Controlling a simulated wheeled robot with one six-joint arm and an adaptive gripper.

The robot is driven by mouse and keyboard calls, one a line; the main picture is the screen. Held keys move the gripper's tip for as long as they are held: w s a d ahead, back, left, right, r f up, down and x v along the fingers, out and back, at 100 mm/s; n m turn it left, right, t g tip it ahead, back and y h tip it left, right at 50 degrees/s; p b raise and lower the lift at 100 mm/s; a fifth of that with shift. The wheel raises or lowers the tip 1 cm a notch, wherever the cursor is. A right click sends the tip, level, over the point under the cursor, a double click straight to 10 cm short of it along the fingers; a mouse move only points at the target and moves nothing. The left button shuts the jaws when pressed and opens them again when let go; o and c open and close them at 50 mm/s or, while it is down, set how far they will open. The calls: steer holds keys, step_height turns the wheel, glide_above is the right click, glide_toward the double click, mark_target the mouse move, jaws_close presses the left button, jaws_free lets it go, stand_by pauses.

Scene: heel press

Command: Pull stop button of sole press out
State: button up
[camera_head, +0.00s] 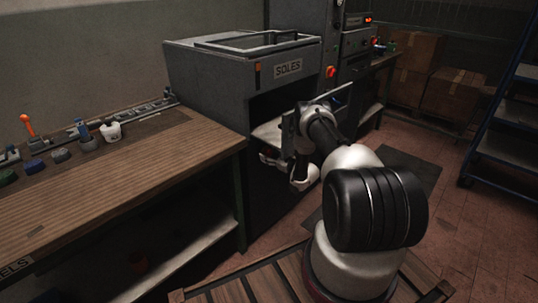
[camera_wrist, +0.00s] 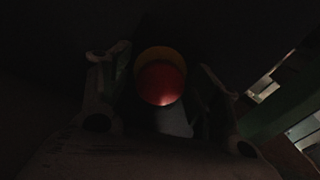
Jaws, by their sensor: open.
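The sole press (camera_head: 215,85) is a dark grey machine marked SOLES, in the middle of the head view. In the wrist view its stop button (camera_wrist: 161,84) is a red round head with a yellow ring (camera_wrist: 158,54) behind it. The button is seen nearly face on, between the two fingers of my gripper (camera_wrist: 162,72). The fingers stand apart, one on each side, and I see no clear contact. In the head view my gripper (camera_head: 272,160) is low at the front of the press, partly hidden by my arm. The button is not clear there.
Another machine with a red knob (camera_head: 331,72) is behind on the right. Cardboard boxes (camera_head: 455,92) and a blue rack (camera_head: 500,115) are farther right. Open floor lies between.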

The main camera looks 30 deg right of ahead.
steer(key=shift+w, duration=0.1)
jaws_close()
steer(key=shift+s+d, duration=0.15)
steer(key=shift+s, duration=0.4)
jaws_free()
steer(key=shift+s, duration=0.1)
steer(key=v, duration=1.2)
